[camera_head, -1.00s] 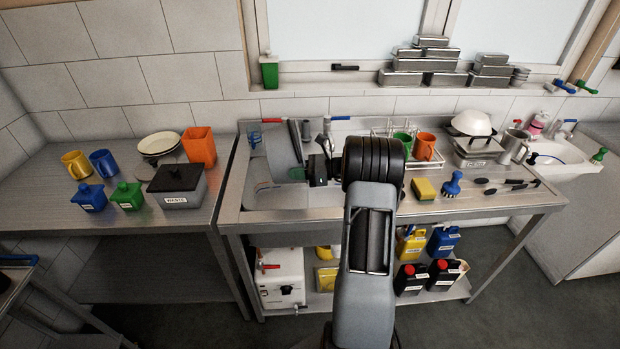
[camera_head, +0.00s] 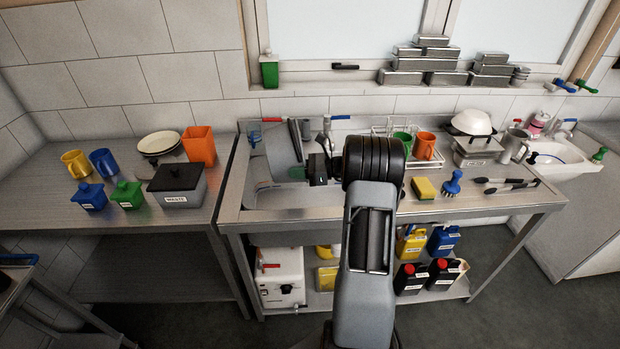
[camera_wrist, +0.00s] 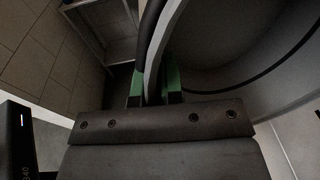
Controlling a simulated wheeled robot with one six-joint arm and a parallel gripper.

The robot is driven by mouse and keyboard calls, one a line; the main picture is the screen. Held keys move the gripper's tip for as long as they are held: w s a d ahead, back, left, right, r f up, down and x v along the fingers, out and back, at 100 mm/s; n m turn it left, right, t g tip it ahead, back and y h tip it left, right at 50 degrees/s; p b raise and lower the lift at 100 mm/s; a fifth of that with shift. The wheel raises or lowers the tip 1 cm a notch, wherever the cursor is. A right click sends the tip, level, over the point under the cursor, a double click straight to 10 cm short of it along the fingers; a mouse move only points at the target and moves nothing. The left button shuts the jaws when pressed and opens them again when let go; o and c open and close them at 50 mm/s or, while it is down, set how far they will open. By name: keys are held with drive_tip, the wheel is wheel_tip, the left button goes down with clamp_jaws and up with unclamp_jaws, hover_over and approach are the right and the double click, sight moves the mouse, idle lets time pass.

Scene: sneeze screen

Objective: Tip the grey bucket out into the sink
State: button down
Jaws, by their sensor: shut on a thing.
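The grey bucket (camera_head: 283,147) is over the left part of the sink in the head view, tilted, its right side partly behind my gripper. The sink's basin (camera_head: 285,198) lies below it, partly covered by my arm. My gripper (camera_head: 300,172) is at the bucket's right side. In the wrist view, the green fingertips of my gripper (camera_wrist: 153,88) are shut on the rim of the bucket (camera_wrist: 235,60), one on each side of its wall. The curved grey wall fills the right of that view. I cannot tell what is in the bucket.
A yellow sponge (camera_head: 424,189), a blue brush (camera_head: 452,183) and tongs (camera_head: 505,184) lie right of the basin. A rack with a green mug (camera_head: 403,140) and an orange mug (camera_head: 425,144) stands behind. A dark lidded box (camera_head: 178,184) is on the left counter.

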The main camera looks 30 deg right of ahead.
sight(281, 177)
idle(0.3)
drive_tip(key=shift+w+a+r+g+h+p, duration=0.3)
drive_tip(key=shift+a+g+h+p, duration=0.15)
drive_tip(key=shift+p, duration=0.35)
drive_tip(key=shift+w+a+f+g+h+p, duration=0.2)
drive_tip(key=shift+a+g+h+p, duration=0.15)
drive_tip(key=shift+a+h+p, duration=0.25)
drive_tip(key=shift+a+f, duration=0.1)
drive_tip(key=shift+f, duration=0.05)
drive_tip(key=shift+w+h, duration=0.1)
drive_tip(key=shift+h, duration=0.15)
drive_tip(key=shift+w+a+f+n+g+h+p, duration=0.3)
drive_tip(key=shift+a+f+n+g+h+p, duration=0.15)
drive_tip(key=shift+a+h+p, duration=0.35)
drive_tip(key=shift+w+a+f+g+h, duration=0.15)
drive_tip(key=shift+f+g+h, duration=0.1)
drive_tip(key=shift+f+h, duration=0.2)
